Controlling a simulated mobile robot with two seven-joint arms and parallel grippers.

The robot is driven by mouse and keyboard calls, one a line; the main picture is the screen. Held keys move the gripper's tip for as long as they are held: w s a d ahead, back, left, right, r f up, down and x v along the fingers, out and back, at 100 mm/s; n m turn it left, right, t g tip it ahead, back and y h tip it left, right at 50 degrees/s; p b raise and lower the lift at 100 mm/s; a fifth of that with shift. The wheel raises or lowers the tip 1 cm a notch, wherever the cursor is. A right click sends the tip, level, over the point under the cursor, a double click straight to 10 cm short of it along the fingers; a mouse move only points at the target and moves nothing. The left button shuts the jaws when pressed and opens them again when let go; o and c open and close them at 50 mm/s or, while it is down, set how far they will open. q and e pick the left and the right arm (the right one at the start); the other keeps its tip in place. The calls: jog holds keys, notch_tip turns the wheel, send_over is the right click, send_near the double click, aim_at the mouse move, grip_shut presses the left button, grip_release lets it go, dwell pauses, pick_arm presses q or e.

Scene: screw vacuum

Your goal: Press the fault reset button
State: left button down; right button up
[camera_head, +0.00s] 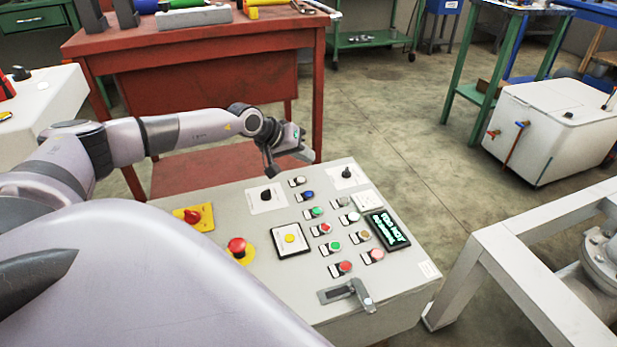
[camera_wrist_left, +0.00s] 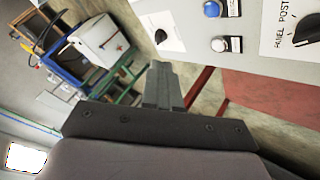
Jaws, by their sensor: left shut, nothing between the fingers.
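A grey control panel (camera_head: 225,270) carries several buttons, with labels too small to read in the head view; I cannot tell which is marked fault reset. A blue button (camera_head: 307,195) and a white button (camera_head: 299,181) sit near its far edge. In the left wrist view the blue button (camera_wrist_left: 212,9) and white button (camera_wrist_left: 218,44) show at the top. My left gripper (camera_head: 306,156) is shut and empty, above the panel's far edge, apart from the buttons. Its closed fingers (camera_wrist_left: 162,84) show in the left wrist view. My right gripper is not in view.
The panel also has a red mushroom button (camera_head: 237,246), a red rotary switch (camera_head: 193,216), a yellow button (camera_head: 289,238), black knobs (camera_head: 266,195) and a lit display (camera_head: 390,231). A red workbench (camera_head: 190,45) stands behind. A white frame (camera_head: 500,265) stands at right.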

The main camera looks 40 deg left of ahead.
pick_arm(q)
jog(key=b, duration=0.3)
send_over(305, 194)
notch_tip(305, 194, down, 4)
jog(key=shift+f, duration=0.1)
notch_tip(305, 194, down, 3)
jog(key=shift+f+b, duration=0.15)
jog(key=shift+b, duration=0.9)
jog(key=shift+f+b, duration=0.5)
jog(key=shift+f, duration=0.15)
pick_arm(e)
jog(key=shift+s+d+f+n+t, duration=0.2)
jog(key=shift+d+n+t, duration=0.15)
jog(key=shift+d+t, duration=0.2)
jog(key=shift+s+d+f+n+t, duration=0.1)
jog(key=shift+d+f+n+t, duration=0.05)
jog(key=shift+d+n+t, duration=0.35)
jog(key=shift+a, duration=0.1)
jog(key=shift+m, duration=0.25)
pick_arm(q)
jog(key=shift+f+b, duration=0.4)
jog(key=shift+b, duration=0.3)
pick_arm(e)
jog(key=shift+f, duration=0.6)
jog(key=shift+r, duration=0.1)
